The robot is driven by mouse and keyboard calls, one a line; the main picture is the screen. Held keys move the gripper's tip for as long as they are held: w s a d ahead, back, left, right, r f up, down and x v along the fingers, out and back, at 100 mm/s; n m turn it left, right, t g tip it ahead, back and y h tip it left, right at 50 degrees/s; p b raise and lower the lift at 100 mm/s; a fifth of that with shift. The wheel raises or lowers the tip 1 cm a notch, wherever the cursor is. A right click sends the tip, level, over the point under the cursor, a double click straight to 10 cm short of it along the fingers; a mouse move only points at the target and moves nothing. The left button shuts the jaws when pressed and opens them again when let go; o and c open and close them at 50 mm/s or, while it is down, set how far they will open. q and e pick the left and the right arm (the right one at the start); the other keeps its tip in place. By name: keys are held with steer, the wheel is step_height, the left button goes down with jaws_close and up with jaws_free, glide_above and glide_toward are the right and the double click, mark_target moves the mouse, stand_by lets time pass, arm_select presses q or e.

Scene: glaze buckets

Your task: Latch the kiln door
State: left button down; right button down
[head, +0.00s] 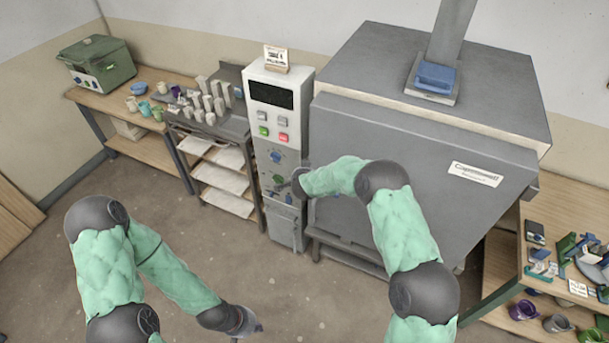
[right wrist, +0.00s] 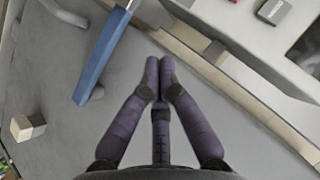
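The kiln door (head: 410,180) is a broad grey panel on the front of the grey kiln (head: 440,75). It looks closed or nearly so; I cannot tell whether it is latched. In the right wrist view, a blue bar like a handle (right wrist: 103,55) stands out from a grey surface, left of my fingers and apart from them. My right gripper (right wrist: 160,75) has its fingertips together with nothing visible between them. In the head view it is partly hidden by my arm, beside the door's left edge. My left gripper (head: 245,325) hangs low over the floor, away from the kiln.
A control cabinet (head: 276,125) with buttons stands just left of the door. Further left are a rack with several pale pieces (head: 208,105) and a wooden bench with a green box (head: 98,62). A cluttered wooden table (head: 500,275) stands at right. The floor at front is clear.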

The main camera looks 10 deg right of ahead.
steer(key=s+r, duration=0.1)
steer(key=s+a+r, duration=0.1)
steer(key=s+r, duration=0.1)
steer(key=r, duration=0.1)
steer(key=shift+s+a, duration=0.15)
steer(key=shift+a, duration=0.25)
